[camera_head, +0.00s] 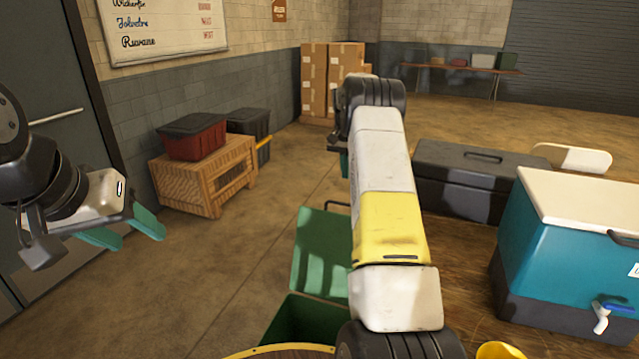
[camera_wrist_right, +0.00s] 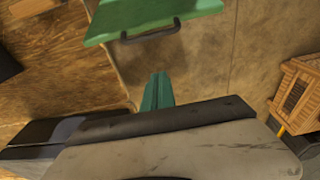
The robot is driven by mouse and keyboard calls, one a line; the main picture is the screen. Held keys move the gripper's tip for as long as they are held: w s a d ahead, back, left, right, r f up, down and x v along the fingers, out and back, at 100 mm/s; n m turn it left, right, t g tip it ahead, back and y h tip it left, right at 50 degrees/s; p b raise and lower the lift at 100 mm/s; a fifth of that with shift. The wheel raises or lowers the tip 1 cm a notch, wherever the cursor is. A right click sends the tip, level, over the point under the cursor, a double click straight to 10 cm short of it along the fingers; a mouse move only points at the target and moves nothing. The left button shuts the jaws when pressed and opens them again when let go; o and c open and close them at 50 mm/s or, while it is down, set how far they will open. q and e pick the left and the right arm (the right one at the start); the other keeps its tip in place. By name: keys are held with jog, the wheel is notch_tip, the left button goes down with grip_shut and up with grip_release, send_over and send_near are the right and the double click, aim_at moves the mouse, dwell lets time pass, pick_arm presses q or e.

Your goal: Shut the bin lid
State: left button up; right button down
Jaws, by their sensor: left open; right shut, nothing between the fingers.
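The green bin (camera_head: 300,322) stands low in the middle of the head view, its lid (camera_head: 318,255) raised and open. A dark handle (camera_head: 336,204) is on the lid's upper edge. The lid (camera_wrist_right: 150,14) and its handle (camera_wrist_right: 150,31) also show at the top of the right wrist view. My right gripper (camera_wrist_right: 157,78) is shut and empty, apart from the lid and handle. In the head view my right arm hides most of that gripper and part of the lid. My left gripper (camera_head: 132,232) is open and empty at the far left, away from the bin.
A teal cooler (camera_head: 565,250) with a white top and a dark case (camera_head: 462,180) stand on the right. A wooden crate (camera_head: 205,178) bearing a red tub (camera_head: 192,138) stands by the left wall. Cardboard boxes (camera_head: 330,80) are stacked behind. Floor left of the bin is clear.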

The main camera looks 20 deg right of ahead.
notch_tip(320, 180, down, 8)
jog(key=s+a, duration=0.1)
jog(key=s, duration=0.1)
jog(key=shift+a+f, duration=0.25)
jog(key=shift+a, duration=0.05)
jog(key=shift+s, duration=0.1)
dwell(0.4)
